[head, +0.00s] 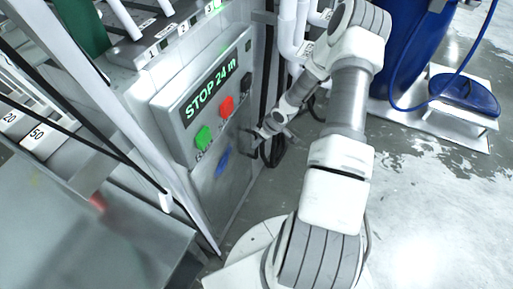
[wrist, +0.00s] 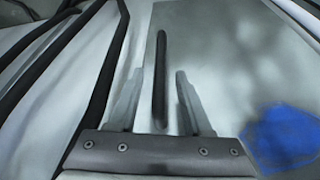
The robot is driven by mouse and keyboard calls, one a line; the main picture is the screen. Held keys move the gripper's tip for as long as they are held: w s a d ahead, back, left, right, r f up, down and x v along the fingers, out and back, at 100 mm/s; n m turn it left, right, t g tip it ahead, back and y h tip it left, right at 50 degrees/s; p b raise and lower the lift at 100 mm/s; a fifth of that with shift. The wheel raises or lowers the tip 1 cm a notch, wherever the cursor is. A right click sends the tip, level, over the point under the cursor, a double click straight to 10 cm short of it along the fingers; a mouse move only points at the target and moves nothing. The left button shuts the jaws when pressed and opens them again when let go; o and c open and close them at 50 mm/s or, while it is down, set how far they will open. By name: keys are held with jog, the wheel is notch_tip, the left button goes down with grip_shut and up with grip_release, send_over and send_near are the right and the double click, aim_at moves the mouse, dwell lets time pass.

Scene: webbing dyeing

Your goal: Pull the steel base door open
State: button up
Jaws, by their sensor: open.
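The steel base door (head: 238,181) is a grey metal panel low on the machine, below the control box in the head view. It appears closed. In the wrist view, the door (wrist: 225,50) fills the middle and right, with a dark vertical bar handle (wrist: 160,50). A blue patch (wrist: 285,137) marks the door on the right; it also shows in the head view (head: 222,162). My gripper (head: 256,138) is at the door front. In the wrist view its two fingers stand open, one on each side of the handle, with gaps visible. Contact with the handle cannot be told.
A control box (head: 205,110) reading "STOP 24 m", with green and red buttons, sits above the door. Dark hoses or cables (wrist: 110,65) run beside the handle. A blue barrel (head: 405,55) stands behind my arm. A steel table (head: 70,225) is at left. Wet floor (head: 430,220) is open at right.

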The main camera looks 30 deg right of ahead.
aim_at(257, 156)
jog(key=shift+b+x, duration=0.5)
jog(key=shift+x, duration=1.45)
grip_shut()
